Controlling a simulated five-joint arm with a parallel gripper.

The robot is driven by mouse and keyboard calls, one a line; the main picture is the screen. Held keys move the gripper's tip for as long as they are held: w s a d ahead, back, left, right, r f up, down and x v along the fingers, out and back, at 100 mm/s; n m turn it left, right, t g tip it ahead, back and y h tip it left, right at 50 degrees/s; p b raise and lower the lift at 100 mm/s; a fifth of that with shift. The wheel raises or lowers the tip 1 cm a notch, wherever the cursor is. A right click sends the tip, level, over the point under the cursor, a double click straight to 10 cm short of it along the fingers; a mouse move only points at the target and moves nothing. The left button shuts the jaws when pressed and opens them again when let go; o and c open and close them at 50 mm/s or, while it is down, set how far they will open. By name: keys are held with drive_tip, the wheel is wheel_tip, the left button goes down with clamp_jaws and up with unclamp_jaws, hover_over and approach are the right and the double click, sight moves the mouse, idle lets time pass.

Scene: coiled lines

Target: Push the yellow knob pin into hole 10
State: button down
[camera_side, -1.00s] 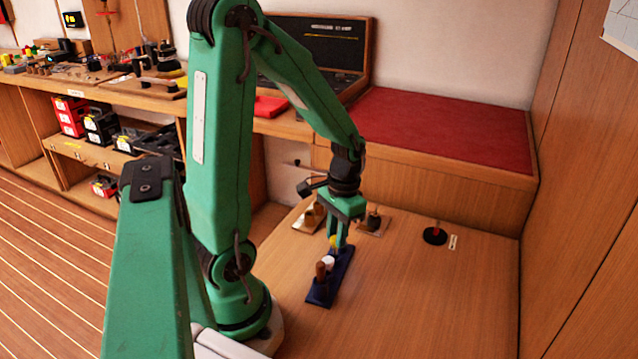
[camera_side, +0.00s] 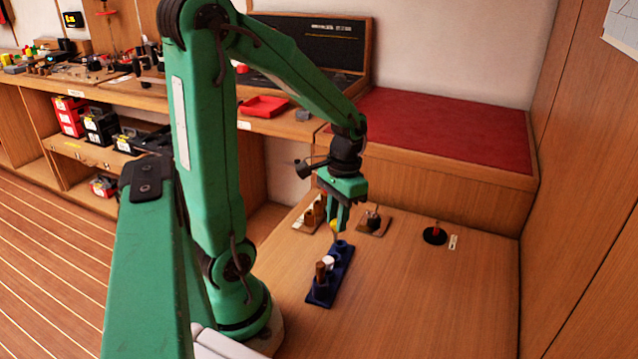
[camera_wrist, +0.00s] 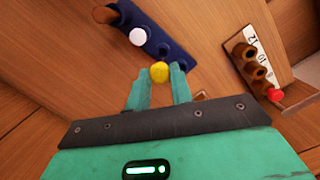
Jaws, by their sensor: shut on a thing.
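The yellow knob pin (camera_side: 334,225) is between the fingertips of my gripper (camera_side: 339,221), which is shut on it. Its round yellow top also shows between the fingers in the wrist view (camera_wrist: 159,71); the shank is mostly hidden there. In the side view the pin is above the far end of the blue rack (camera_side: 335,272). A wooden block with several brown round sockets (camera_wrist: 243,50) and a white number strip (camera_wrist: 262,53) is at the right of the wrist view. The strip seems to carry 10 and 12, but the digits are small.
The blue rack holds a white-topped pin (camera_side: 328,262) and a brown one (camera_side: 320,272); blue sockets near its far end look empty. A black disc with a red post (camera_side: 435,235) stands at the right. The front right table is clear.

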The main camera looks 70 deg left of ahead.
drive_tip(key=w+a+r+n, duration=0.1)
drive_tip(key=a+r, duration=0.1)
drive_tip(key=a, duration=0.8)
drive_tip(key=w+a+r+n, duration=0.1)
drive_tip(key=a+n, duration=0.1)
drive_tip(key=a, duration=0.8)
drive_tip(key=shift+w+r, duration=0.35)
drive_tip(key=shift+w, duration=0.05)
drive_tip(key=shift+f, duration=0.25)
drive_tip(key=shift+f, duration=2.75)
drive_tip(key=shift+d+f, duration=0.1)
drive_tip(key=shift+f, duration=1.85)
drive_tip(key=c, duration=1.4)
unclamp_jaws()
